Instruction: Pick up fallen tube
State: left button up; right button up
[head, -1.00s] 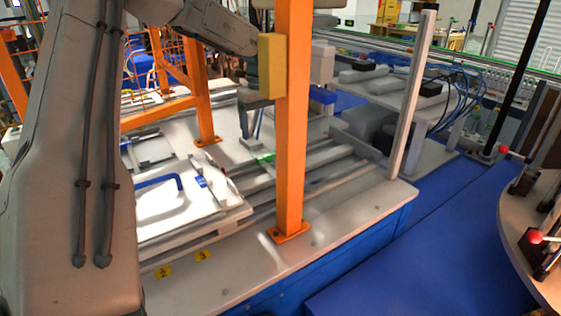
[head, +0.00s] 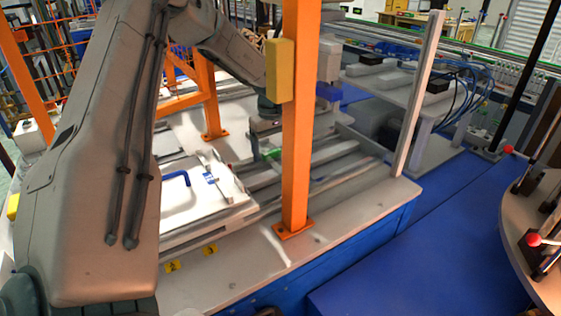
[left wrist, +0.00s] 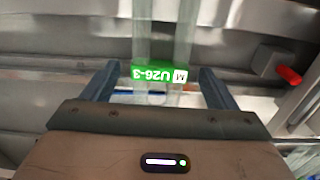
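In the left wrist view a clear glass tube (left wrist: 163,35) with a green label reading U26-3 runs up the middle of the picture. My left gripper (left wrist: 158,78) is open, with one finger on each side of the tube and a visible gap to it on both sides. In the head view my left gripper (head: 258,143) is low over the machine bed, partly hidden by an orange post. The green label (head: 272,154) shows beside it; the clear glass is hard to make out there. My right gripper is not in view.
The orange post (head: 297,120) stands close in front of my left gripper. Grey rails (head: 330,152) run along the bed. A white plate with a blue handle (head: 176,178) lies to the left. A red-tipped part (left wrist: 288,75) is right of the gripper in the wrist view.

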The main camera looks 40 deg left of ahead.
pick_arm(q)
jog(key=c, duration=1.1)
jog(key=shift+o, duration=0.2)
